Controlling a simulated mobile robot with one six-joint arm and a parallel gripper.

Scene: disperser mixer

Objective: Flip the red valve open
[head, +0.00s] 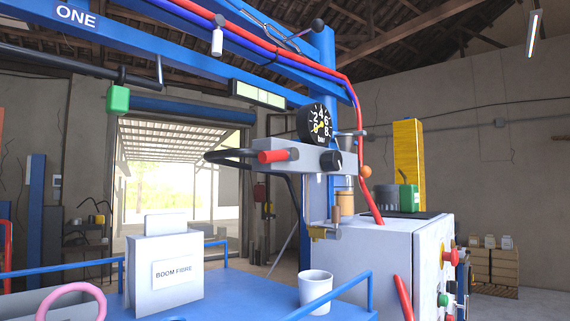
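A short red handle (274,156) sticks out to the left from the front of a grey block (312,158); it looks like the red valve. It lies roughly level. A black knob (336,160) is on the same block, to its right. A round black pressure gauge (315,124) with white numbers stands on top of the block. A black hose (228,155) runs from the block's left side. I cannot tell the valve's inner state from here. My gripper is not in view.
Below are a blue table (240,290) with rails, a "BDOM FIBRE" box (164,275) and a white cup (315,288). A grey cabinet (365,262) with buttons stands at right. Red and blue hoses (300,60) run along the blue frame above. Open air lies before the valve.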

